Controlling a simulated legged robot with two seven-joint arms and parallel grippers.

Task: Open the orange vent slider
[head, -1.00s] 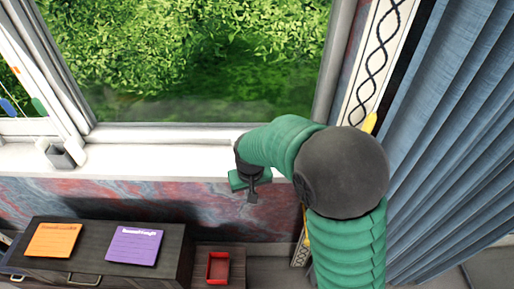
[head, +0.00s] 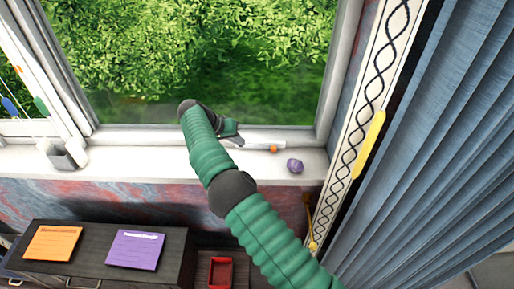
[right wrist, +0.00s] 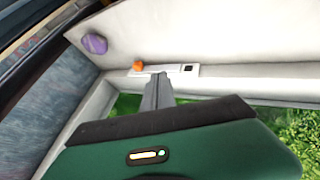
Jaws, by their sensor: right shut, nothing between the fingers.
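The orange vent slider (head: 273,149) is a small knob at the right end of a narrow white vent strip (head: 258,144) at the foot of the window. In the right wrist view the slider (right wrist: 138,65) sits at the strip's left end, with a dark square (right wrist: 187,68) near the other end. My right gripper (head: 238,141) is shut and empty, at the strip's left part in the head view. In the right wrist view its fingertips (right wrist: 158,76) are just beside the slider, seemingly apart from it; contact with the strip cannot be told. My left gripper is not in view.
A purple lumpy object (head: 294,165) lies on the white sill (head: 250,170), right of the strip. A grey cup (head: 68,155) stands at the sill's left. A dark cabinet (head: 185,262) with orange and purple sheets stands below. A blue curtain (head: 440,150) hangs at the right.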

